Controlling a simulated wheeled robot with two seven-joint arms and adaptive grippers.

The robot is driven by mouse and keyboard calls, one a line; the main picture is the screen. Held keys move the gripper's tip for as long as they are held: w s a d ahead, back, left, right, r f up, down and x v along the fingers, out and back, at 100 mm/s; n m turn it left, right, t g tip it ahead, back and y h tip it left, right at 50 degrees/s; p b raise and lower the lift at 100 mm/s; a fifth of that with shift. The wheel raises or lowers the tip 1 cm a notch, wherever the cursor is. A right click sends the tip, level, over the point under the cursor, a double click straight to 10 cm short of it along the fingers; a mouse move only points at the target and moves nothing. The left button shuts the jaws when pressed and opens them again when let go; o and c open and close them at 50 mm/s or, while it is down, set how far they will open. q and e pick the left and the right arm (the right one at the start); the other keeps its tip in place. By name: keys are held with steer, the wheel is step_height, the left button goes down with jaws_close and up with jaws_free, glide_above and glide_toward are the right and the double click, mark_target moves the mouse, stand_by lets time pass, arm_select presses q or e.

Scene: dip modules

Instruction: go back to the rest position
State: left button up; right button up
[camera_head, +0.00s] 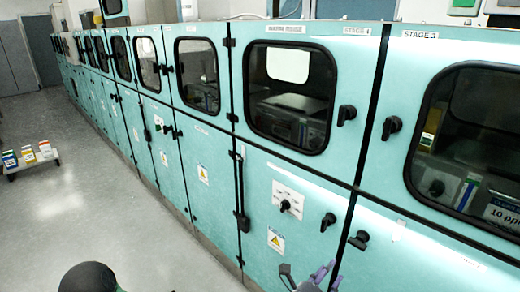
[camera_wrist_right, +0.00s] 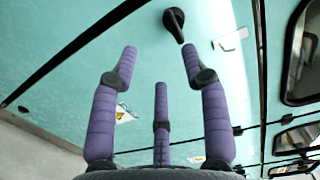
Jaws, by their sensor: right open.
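My right gripper (camera_head: 318,272) shows at the bottom edge of the head view, in front of the teal cabinet row. In the right wrist view its purple fingers (camera_wrist_right: 160,56) are spread apart with nothing between them. A black door handle (camera_wrist_right: 174,24) lies beyond the fingertips, on the teal cabinet face (camera_wrist_right: 150,80); I cannot tell the exact gap. My left gripper is not in view. A dark rounded part at the bottom left of the head view looks like part of my own body.
The teal cabinets (camera_head: 200,150) run from far left to near right, with windows and protruding black handles (camera_head: 328,222). A low stand (camera_head: 32,165) with several small boxes is on the floor at left. The grey floor (camera_head: 100,210) between is clear.

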steer(key=w+a+f+n+g+y+p, duration=0.1)
steer(key=a+f+n+y+p, duration=0.15)
steer(key=f+n+y, duration=0.5)
steer(key=w+a+f+n+g+y+p, duration=0.2)
steer(key=a+f+n+y, duration=0.2)
steer(key=f+n, duration=0.6)
steer(key=s+a+f+n+g+y+p, duration=0.1)
steer(key=s+a+f+n+g+y, duration=0.1)
steer(key=s+f, duration=0.4)
steer(key=s+a+f+n+g+y+p, duration=0.1)
steer(key=s+a+f+n+g+y, duration=0.2)
steer(key=s, duration=1.1)
step_height(320, 180, down, 4)
steer(key=a+n+g, duration=0.1)
steer(key=n+g, duration=0.1)
steer(key=g, duration=0.1)
steer(key=shift+s+f+g, duration=0.15)
steer(key=shift+g, duration=0.25)
steer(key=shift+y, duration=0.25)
steer(key=shift+c, duration=0.7)
steer(key=shift+d, duration=0.15)
